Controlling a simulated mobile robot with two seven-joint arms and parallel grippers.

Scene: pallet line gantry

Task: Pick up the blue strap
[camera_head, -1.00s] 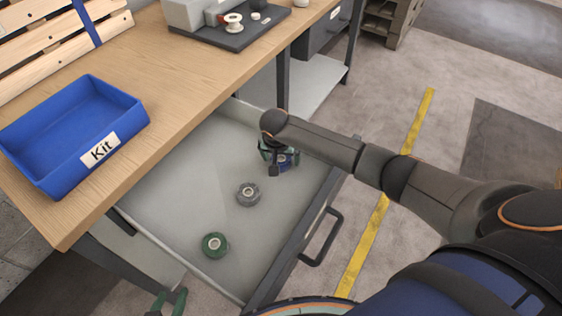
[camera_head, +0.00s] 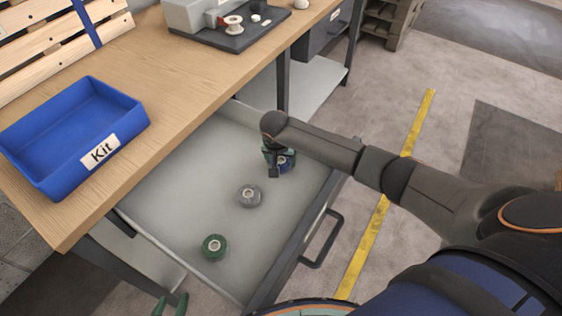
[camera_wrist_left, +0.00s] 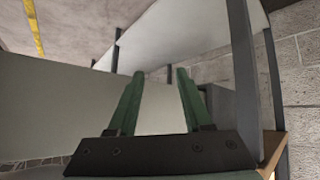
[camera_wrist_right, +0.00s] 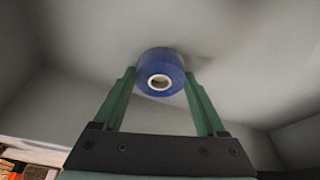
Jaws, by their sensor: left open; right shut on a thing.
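The blue strap (camera_wrist_right: 160,72) is a rolled coil with a pale core. In the right wrist view it sits between the green fingertips of my right gripper (camera_wrist_right: 160,88), which is shut on it. In the head view the blue strap (camera_head: 287,163) shows at the right side of the open drawer, partly hidden by my right gripper (camera_head: 278,160). I cannot tell whether it touches the drawer floor. My left gripper (camera_head: 170,304) is open and empty at the bottom of the head view, outside the drawer. Its fingers also show apart in the left wrist view (camera_wrist_left: 157,88).
A grey coil (camera_head: 249,196) and a green coil (camera_head: 214,247) lie in the open drawer (camera_head: 180,200). A blue Kit tray (camera_head: 131,127) stands on the wooden bench (camera_head: 190,75). The drawer handle (camera_head: 326,243) juts out on the right.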

